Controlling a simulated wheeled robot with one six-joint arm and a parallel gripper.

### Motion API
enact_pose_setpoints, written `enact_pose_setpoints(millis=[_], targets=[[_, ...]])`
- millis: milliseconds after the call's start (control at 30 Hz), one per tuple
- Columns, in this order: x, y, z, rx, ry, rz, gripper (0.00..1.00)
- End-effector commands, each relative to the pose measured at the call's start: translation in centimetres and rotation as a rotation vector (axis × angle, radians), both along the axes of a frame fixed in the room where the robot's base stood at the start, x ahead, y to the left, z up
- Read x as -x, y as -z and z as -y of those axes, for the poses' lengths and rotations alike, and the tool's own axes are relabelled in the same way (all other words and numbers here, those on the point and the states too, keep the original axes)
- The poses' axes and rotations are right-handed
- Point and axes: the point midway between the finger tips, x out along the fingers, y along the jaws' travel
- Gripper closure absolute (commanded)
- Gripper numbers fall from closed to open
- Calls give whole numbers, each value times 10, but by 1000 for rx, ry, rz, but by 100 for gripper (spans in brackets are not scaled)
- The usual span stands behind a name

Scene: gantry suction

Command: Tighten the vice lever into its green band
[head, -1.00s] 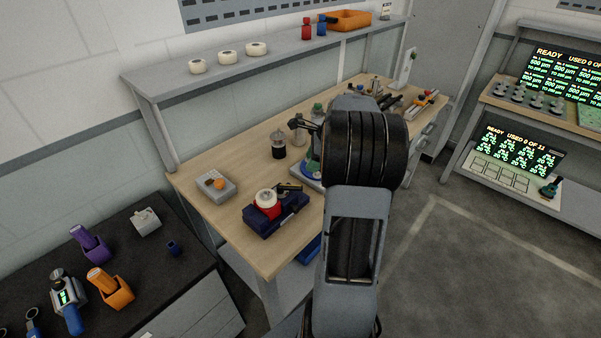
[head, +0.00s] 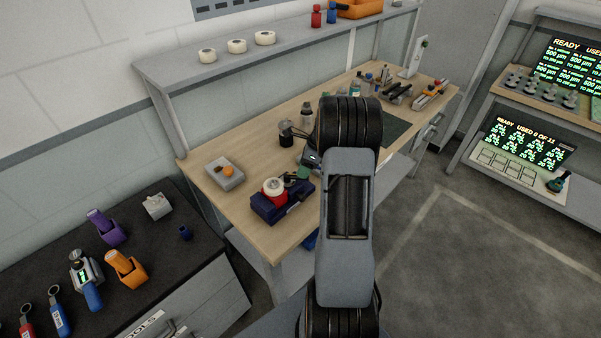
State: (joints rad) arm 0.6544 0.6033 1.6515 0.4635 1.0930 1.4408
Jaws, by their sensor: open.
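A dark blue vice-like block (head: 277,207) sits near the front edge of the wooden bench. A red and white round piece (head: 274,188) is on top of it, with dark parts beside it. A small green patch (head: 303,173) shows at its upper right. I cannot make out the lever or its band clearly. My arm stands in front of the bench, right of the block, and hides part of the bench. Dark parts of my gripper (head: 291,129) seem to show left of my arm, open, beyond the block and apart from it. The rest of it is hidden.
A grey box with an orange knob (head: 225,173) lies left of the block. A dark jar (head: 286,140) stands behind it. A shelf (head: 185,70) runs above the bench (head: 253,232). A black-topped cabinet (head: 190,262) is at the left. Floor is clear at the right.

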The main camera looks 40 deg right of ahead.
Motion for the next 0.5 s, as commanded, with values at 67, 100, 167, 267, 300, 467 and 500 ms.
enact_pose_setpoints(millis=[67, 100, 167, 267, 300, 467, 500], targets=[[-1, 8, -5, -1, -2, -2, 54], [-2, 12, -6, -1, -2, -1, 54], [-2, 17, -8, -1, -1, -1, 54], [-3, 22, -10, 0, 0, 0, 54], [-3, 24, -11, 0, 0, 0, 54], [-4, 26, -12, 0, 0, 0, 54], [-4, 26, -12, 0, 0, 0, 54]])
